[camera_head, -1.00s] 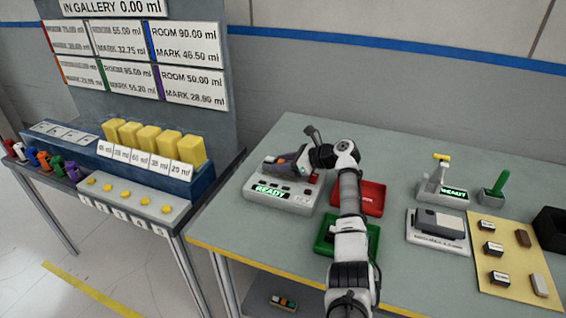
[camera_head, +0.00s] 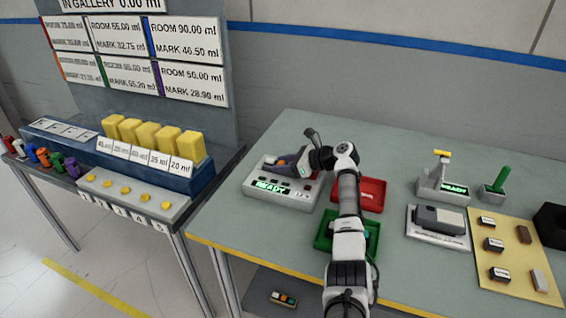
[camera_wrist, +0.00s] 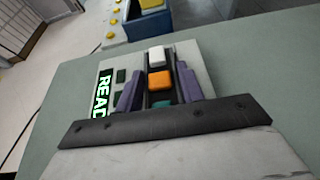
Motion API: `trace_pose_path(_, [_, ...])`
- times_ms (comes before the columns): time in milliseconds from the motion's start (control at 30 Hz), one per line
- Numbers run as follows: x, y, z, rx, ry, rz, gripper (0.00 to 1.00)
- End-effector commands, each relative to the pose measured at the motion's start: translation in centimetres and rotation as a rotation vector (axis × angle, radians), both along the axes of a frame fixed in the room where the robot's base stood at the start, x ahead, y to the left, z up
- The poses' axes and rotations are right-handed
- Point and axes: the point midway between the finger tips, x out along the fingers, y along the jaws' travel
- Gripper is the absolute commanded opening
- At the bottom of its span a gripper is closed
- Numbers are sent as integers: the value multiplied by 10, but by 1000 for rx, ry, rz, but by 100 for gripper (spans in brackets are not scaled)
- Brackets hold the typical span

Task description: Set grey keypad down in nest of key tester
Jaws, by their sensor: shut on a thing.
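The key tester (camera_head: 255,187) is a pale box with a lit green READY display, at the left end of the table. It also shows in the wrist view (camera_wrist: 98,135). My gripper (camera_head: 289,166) is over the tester, with its purple fingers closed on the sides of the grey keypad (camera_wrist: 158,96). White, orange and teal keys of the keypad show between the fingers in the wrist view. The keypad lies low over or in the tester's top. The nest is covered by the keypad and fingers, so I cannot tell whether the keypad touches its floor.
A red tray (camera_head: 374,190) and a green tray (camera_head: 324,240) lie right of the tester, partly behind my arm. A grey device (camera_head: 437,222) and a yellow mat (camera_head: 513,262) with small blocks are further right. A multicoloured keypad (camera_head: 284,298) lies below the table.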

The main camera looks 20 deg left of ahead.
Motion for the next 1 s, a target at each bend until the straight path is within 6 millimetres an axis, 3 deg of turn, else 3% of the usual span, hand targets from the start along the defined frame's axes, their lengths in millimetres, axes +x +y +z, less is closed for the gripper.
trace_pose_path(33, [0, 0, -1, 1, 0, 0, 12])
trace_pose_path(67, [0, 0, 0, 1, -1, 0, 42])
trace_pose_path(233, [0, 0, 0, 0, -1, 0, 63])
trace_pose_path(633, [0, -9, 2, 1, -1, -1, 63])
trace_pose_path(1000, [-2, -83, 31, 1, -4, -3, 63])
